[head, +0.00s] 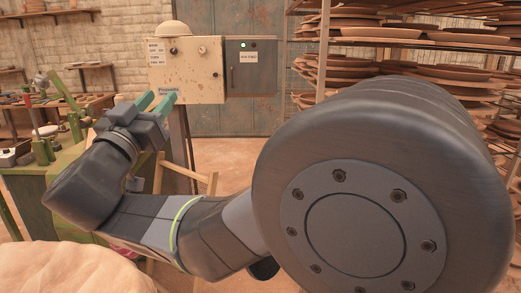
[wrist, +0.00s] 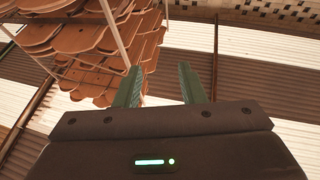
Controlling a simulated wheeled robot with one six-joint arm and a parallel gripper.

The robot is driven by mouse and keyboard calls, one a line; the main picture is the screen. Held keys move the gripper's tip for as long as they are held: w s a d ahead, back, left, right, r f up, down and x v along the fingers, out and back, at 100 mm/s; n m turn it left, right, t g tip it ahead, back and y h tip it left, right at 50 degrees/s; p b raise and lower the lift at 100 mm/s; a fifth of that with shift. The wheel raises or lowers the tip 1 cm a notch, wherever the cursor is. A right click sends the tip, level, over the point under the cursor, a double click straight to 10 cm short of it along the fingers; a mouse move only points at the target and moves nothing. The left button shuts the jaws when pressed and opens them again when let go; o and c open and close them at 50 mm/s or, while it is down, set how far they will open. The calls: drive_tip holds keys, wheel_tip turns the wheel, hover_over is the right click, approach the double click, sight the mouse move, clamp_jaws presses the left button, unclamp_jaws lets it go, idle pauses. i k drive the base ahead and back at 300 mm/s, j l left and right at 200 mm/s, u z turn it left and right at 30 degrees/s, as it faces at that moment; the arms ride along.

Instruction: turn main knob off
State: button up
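A cream control box (head: 186,72) stands at the back, left of centre in the head view. It carries a dark knob (head: 173,51) near its upper left and a small pale round part (head: 202,50) to the right of it. Which of them is the main knob, and its setting, I cannot tell. My gripper (head: 155,102) is in front of the box's lower left corner in the picture, apart from the knob. Its green fingers are spread and empty, as the wrist view (wrist: 157,85) also shows. No knob shows in the wrist view.
A grey box (head: 251,68) with a green light adjoins the cream box. Racks of brown plates (head: 350,75) fill the right. A green bench (head: 45,165) with tools is at the left. A wooden frame (head: 180,175) stands below the box. A pale rounded mound (head: 60,268) is at lower left.

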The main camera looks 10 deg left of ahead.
sight(174, 50)
drive_tip(key=i+j+u, duration=0.1)
drive_tip(key=i+u, duration=0.2)
drive_tip(key=i, duration=0.55)
drive_tip(key=i+u, duration=0.35)
drive_tip(key=i, duration=0.45)
drive_tip(key=i+z, duration=0.15)
drive_tip(key=i, duration=0.65)
